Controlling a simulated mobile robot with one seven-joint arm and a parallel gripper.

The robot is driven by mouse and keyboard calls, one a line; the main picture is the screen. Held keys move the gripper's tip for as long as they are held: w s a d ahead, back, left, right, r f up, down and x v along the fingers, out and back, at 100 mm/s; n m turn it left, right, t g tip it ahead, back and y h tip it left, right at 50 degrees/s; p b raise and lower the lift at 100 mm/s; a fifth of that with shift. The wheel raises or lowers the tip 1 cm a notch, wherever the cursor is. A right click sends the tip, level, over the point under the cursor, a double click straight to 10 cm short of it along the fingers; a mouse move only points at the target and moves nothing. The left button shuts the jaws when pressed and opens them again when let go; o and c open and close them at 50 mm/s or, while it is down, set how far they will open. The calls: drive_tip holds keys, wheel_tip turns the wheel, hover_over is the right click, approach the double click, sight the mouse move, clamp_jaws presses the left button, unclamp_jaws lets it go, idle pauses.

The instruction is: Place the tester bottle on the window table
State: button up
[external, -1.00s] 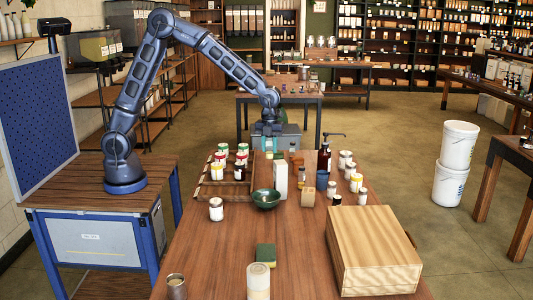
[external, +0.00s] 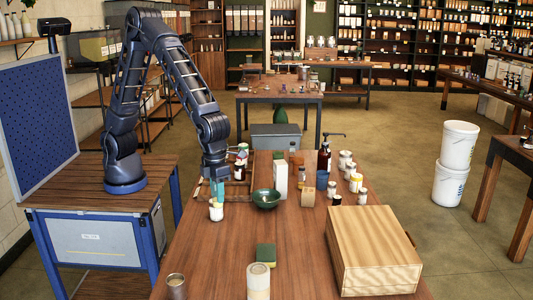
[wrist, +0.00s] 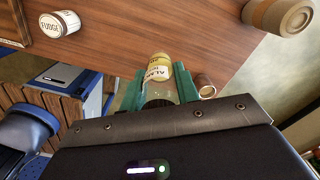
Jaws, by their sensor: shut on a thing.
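My gripper (wrist: 158,82) has teal fingers shut on a small clear bottle with a yellow and white label (wrist: 158,67); the label's lettering is only partly readable. I take it as the tester bottle. In the external view my gripper (external: 217,190) points down over the left edge of the long wooden table (external: 222,262). A small white jar (external: 216,213) shows right at the fingertips, and I cannot tell there whether they touch. The frames do not make clear which table is the window table.
A wooden rack (external: 238,188) with jars, a green bowl (external: 266,198) and several bottles stand close right. A wooden box (external: 372,250), sponge (external: 266,254), tin (external: 176,287) and tall jar (external: 258,281) are nearer. Another table (external: 280,92) stands behind. The table's near-left middle is clear.

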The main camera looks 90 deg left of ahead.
drive_tip(key=s+d+m, duration=0.3)
drive_tip(key=s+d, duration=0.7)
drive_tip(key=s, duration=0.1)
wheel_tip(320, 180, down, 20)
drive_tip(key=shift+a+r, duration=0.1)
drive_tip(key=shift+a, duration=0.05)
drive_tip(key=o, duration=1)
wheel_tip(320, 180, up, 12)
drive_tip(key=shift+w+r, duration=0.1)
